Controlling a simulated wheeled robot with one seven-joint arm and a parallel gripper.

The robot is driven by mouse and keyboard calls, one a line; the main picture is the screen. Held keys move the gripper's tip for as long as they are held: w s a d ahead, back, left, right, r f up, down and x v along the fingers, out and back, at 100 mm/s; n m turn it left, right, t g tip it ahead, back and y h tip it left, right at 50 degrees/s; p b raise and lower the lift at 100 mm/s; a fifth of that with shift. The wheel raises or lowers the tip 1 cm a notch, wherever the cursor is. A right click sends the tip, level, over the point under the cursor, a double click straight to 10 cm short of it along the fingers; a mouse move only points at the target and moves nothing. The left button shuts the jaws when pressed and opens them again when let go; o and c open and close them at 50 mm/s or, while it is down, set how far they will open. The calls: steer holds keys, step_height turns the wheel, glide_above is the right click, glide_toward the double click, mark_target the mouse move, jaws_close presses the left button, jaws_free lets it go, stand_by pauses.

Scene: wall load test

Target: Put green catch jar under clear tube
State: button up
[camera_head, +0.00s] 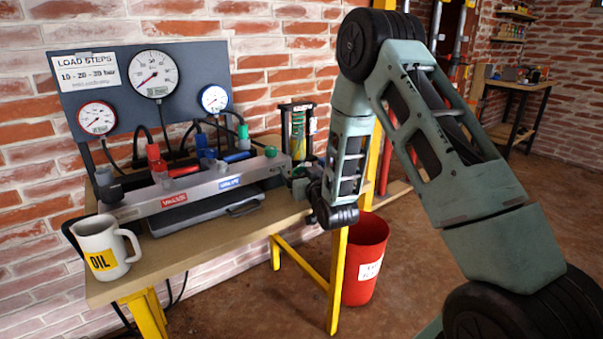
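My gripper (303,184) is at the right end of the grey valve block, small and partly hidden by my own wrist. I cannot tell whether its fingers are open or hold anything. No green jar can be made out clearly. A black-framed upright unit with yellow-green inside (298,132) stands behind my gripper at the table's back right; I cannot tell whether it is a jar. No clear tube can be picked out. Green fittings sit on the block, one (243,131) upright and one (270,152) at its right end.
The valve block (205,190) lies on the wooden table (190,246) over a dark tray. A white OIL jug (102,247) stands at the front left. A gauge panel (112,88) rises behind. A red bin (364,262) stands on the floor beside the table's yellow leg.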

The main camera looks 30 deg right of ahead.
steer(key=shift+r+p, duration=0.3)
steer(key=p+v, duration=0.4)
steer(key=v, duration=0.8)
steer(key=shift+p, duration=0.3)
steer(key=s+a+r+n+g+y, duration=0.1)
steer(key=a+n+g+y, duration=0.2)
steer(key=a, duration=0.8)
steer(key=s+a+n+g+y, duration=0.15)
steer(key=a+g+y, duration=0.3)
steer(key=a, duration=0.55)
steer(key=s+a+r+n+g+h, duration=0.1)
steer(key=s+a+r+g, duration=0.1)
steer(key=s, duration=0.6)
steer(key=s+a+r+n+g+h, duration=0.1)
steer(key=s+g, duration=0.3)
steer(key=s, duration=0.4)
steer(key=s+a+r+n+g+h, duration=0.1)
steer(key=s+a+r+n+g, duration=0.2)
steer(key=s, duration=0.6)
steer(key=shift+r+g, duration=0.55)
